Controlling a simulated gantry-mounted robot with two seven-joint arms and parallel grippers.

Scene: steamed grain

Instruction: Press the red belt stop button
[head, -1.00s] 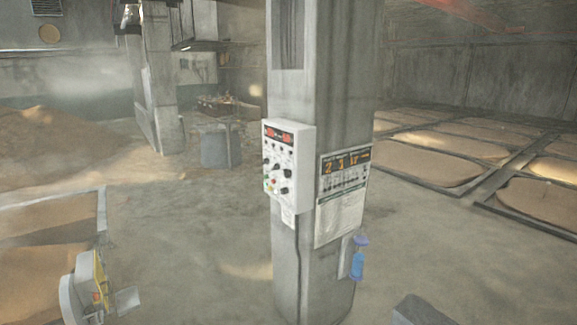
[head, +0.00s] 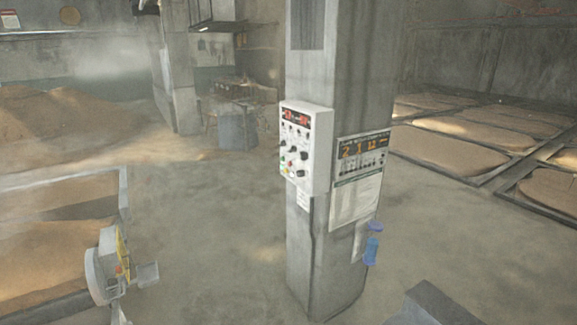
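A small red button (head: 119,269) shows on a yellow plate (head: 123,250) on a light grey machine (head: 104,268) at the lower left of the head view. A white control box (head: 305,148) on the pillar's left face carries a red display, several dark knobs and small coloured buttons, with red, green and yellow among them. These are too small to read, so I cannot tell from labels which red button is the belt stop. Neither of my grippers is in view.
The concrete pillar (head: 335,85) stands in the middle, with a notice board (head: 357,185) and a blue bottle (head: 371,250) on it. A grain bed (head: 40,245) lies at left, a dark grey block (head: 432,303) at lower right. The floor between is clear.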

